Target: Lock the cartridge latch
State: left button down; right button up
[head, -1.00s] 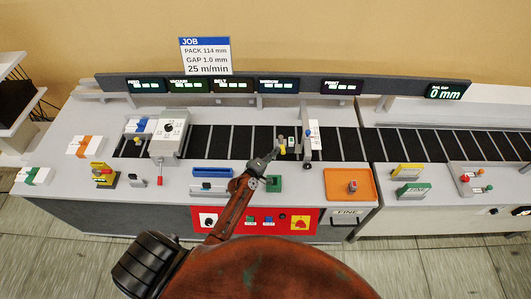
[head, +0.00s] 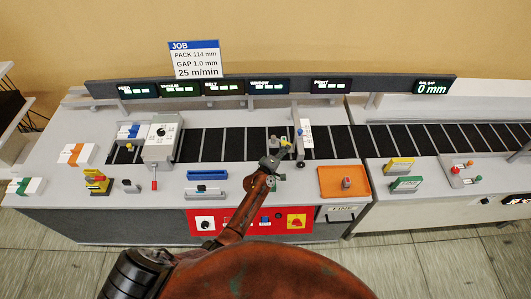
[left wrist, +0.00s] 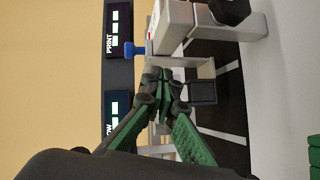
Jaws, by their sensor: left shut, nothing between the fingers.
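The print station (head: 305,134) stands over the belt below the PRINT display, with a white post and a blue knob (head: 299,131). A small yellow part (head: 284,142) shows just left of it; I cannot tell whether this is the cartridge latch. My left gripper (head: 270,162) is shut and empty at the near edge of the belt, just left of and in front of the print station. In the left wrist view the closed fingers (left wrist: 163,84) point toward the white station body (left wrist: 175,28), beside a dark grey block (left wrist: 202,92). Contact cannot be told. The right gripper is not in view.
A black belt (head: 228,143) runs behind my arm. An orange tray (head: 334,191) lies right of the gripper, and a blue holder (head: 207,175) lies left. A red panel (head: 265,223) is on the bench front. A lever unit (head: 160,144) stands at the left.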

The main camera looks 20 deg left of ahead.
pick_arm(q)
jog(key=w+d, duration=0.2)
jog(key=w, duration=0.1)
jog(key=shift+w, duration=0.2)
jog(key=shift+w+a+n+y+p, duration=0.1)
jog(key=shift+w+n+y+p, duration=0.35)
jog(key=shift+n+y, duration=0.35)
jog(key=shift+a, duration=0.1)
